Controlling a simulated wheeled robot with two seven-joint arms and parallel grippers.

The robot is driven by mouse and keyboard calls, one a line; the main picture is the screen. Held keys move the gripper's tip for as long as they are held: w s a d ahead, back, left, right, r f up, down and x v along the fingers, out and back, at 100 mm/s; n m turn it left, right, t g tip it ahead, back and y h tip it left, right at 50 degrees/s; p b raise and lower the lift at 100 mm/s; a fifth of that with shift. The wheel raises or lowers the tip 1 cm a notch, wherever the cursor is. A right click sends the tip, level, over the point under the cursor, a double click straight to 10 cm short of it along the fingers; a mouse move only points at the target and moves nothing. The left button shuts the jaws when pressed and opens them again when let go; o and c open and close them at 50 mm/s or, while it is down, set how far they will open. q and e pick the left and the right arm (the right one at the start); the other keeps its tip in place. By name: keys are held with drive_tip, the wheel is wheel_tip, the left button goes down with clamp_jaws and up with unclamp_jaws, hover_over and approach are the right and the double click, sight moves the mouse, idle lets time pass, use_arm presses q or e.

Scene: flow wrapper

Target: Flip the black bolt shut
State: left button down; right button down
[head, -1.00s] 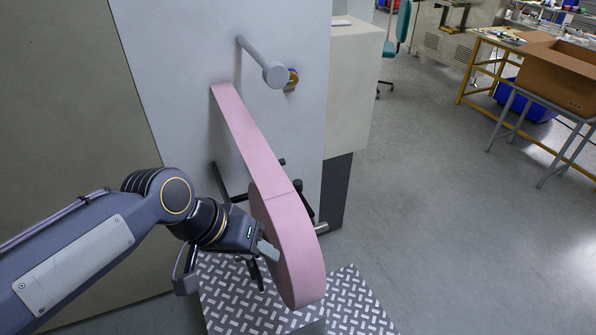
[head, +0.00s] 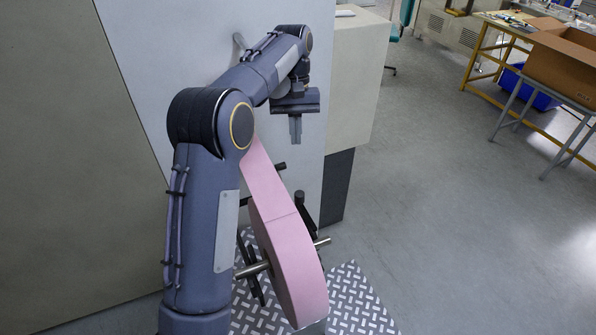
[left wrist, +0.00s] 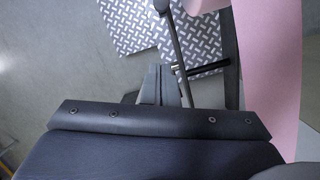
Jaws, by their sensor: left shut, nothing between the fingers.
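My left gripper (head: 296,130) is shut and empty, pointing down in front of the white panel, above the pink reel (head: 290,245). Its closed fingers also show in the left wrist view (left wrist: 164,88). A black part (head: 300,205) sits just behind the reel's right side, and a black rod end (head: 280,166) sticks out above it; I cannot tell which is the bolt or how it stands. In the left wrist view a black bar (left wrist: 200,70) crosses between dark arms, beyond the fingertips and apart from them in the picture. My right gripper is out of view.
A metal shaft (head: 252,269) runs through the reel, and a pink web rises along the white panel (head: 160,60). A tread-plate step (head: 355,300) lies below. A cardboard box (head: 568,60) stands on a far bench.

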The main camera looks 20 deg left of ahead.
sight(306, 210)
use_arm(q)
drive_tip(key=shift+w+d+f, duration=0.15)
drive_tip(key=shift+w+f, duration=0.1)
drive_tip(key=shift+w, duration=0.3)
drive_tip(key=s+d+f+p, duration=0.1)
drive_tip(key=s+d+f, duration=0.1)
drive_tip(key=s+f, duration=0.4)
drive_tip(key=shift+w+p+x, duration=0.3)
drive_tip(key=shift+w+x, duration=0.05)
drive_tip(key=shift+x, duration=1.45)
drive_tip(key=shift+d, duration=0.15)
drive_tip(key=s+d, duration=0.4)
drive_tip(key=shift+d+f+b, duration=0.1)
drive_tip(key=shift+d+b, duration=0.15)
drive_tip(key=shift+b, duration=0.15)
